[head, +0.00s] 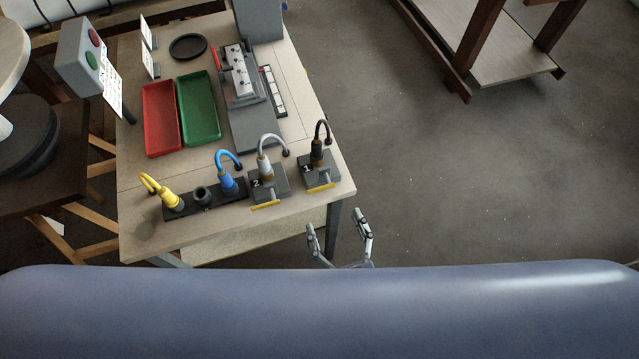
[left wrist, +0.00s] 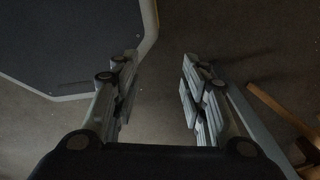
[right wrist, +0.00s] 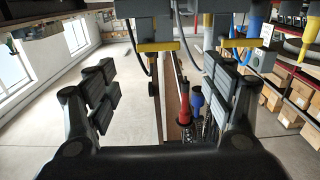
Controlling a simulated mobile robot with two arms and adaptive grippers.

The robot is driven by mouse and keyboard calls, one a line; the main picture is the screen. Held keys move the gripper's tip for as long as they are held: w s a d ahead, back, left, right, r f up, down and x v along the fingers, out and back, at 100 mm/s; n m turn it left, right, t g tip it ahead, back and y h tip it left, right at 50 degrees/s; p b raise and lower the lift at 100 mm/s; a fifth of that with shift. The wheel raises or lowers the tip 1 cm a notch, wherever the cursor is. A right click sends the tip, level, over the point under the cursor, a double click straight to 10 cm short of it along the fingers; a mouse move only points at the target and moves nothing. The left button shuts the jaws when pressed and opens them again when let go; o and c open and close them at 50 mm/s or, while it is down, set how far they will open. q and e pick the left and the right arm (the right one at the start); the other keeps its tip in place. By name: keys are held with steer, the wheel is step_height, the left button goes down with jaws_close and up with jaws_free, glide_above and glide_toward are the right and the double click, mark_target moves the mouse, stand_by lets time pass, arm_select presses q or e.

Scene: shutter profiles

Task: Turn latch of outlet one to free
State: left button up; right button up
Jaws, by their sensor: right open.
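Outlet one (head: 312,177) is a grey box at the table's right front corner, with a black plug and cable (head: 318,148) in it. Its latch (head: 320,188) is a yellow bar across its front side; in the right wrist view the yellow bar (right wrist: 158,46) lies crosswise, ahead of my fingers and apart from them. My right gripper (head: 340,240) is open and empty, off the table's front edge, near outlet one; its fingers also show in the right wrist view (right wrist: 160,95). My left gripper (left wrist: 157,85) is open and empty above the floor, outside the head view.
Outlet two (head: 277,187), with a grey plug and its own yellow bar (head: 266,206), stands left of outlet one. A black strip (head: 233,196) holds blue and yellow plugs. Red (head: 160,118) and green (head: 199,107) trays lie behind.

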mark_target(321, 187)
steer(key=p+x, duration=0.2)
steer(key=x, duration=0.8)
steer(key=shift+w+f, duration=0.1)
steer(key=shift+w, duration=0.1)
arm_select(q)
steer(key=shift+w+d+r, duration=0.1)
steer(key=shift+d+r, duration=0.05)
steer(key=shift+r, duration=0.45)
steer(key=shift+w+d+r, duration=0.1)
steer(key=shift+r, duration=0.45)
steer(key=shift+d, duration=0.15)
steer(key=shift+w+d, duration=0.3)
steer(key=shift+d, duration=0.05)
arm_select(e)
steer(key=c, duration=1.1)
